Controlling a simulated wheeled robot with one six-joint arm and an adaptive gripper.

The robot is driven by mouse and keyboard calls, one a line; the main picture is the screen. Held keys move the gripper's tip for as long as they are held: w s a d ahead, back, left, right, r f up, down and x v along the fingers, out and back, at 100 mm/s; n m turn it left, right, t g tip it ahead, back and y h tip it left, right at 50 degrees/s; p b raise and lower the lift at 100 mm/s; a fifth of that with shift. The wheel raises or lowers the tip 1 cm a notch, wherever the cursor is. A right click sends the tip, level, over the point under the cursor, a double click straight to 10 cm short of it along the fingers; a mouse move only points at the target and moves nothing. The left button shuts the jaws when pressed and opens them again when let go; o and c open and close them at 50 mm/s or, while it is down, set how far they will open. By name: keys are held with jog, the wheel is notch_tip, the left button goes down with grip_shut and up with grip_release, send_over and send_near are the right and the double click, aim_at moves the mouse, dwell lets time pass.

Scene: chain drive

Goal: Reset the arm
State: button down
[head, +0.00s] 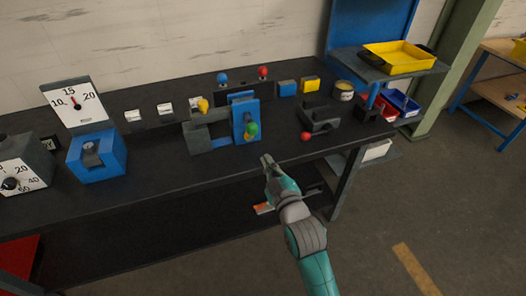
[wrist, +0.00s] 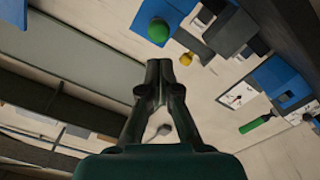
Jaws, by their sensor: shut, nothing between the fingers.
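My gripper (head: 268,163) is shut and empty. In the head view it is in front of the workbench (head: 190,172), near its front edge and below the green knob (head: 252,129). In the wrist view the two fingers (wrist: 159,75) meet at their tips, with nothing between them. My teal and grey arm reaches up from the lower right of the head view. The green knob also shows in the wrist view (wrist: 158,31), beyond and apart from the fingertips.
On the bench stand a blue device (head: 246,113), a blue box (head: 97,158), a dial gauge (head: 72,104) and a red ball knob (head: 305,136). A yellow tray (head: 398,56) sits on a shelf at back right. Open floor (head: 380,220) lies right of the arm.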

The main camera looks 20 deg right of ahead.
jog(key=shift+s, duration=2.25)
jog(key=s+f+m+g, duration=0.15)
jog(key=s+f, duration=0.35)
jog(key=s, duration=0.5)
jog(key=s+f+m, duration=0.2)
jog(key=s+f, duration=0.3)
jog(key=s, duration=0.6)
jog(key=s+r+m+g, duration=0.1)
jog(key=s+m, duration=0.2)
jog(key=s, duration=1.5)
jog(key=shift+s+r+m+g, duration=0.3)
jog(key=shift+r+m+g, duration=0.05)
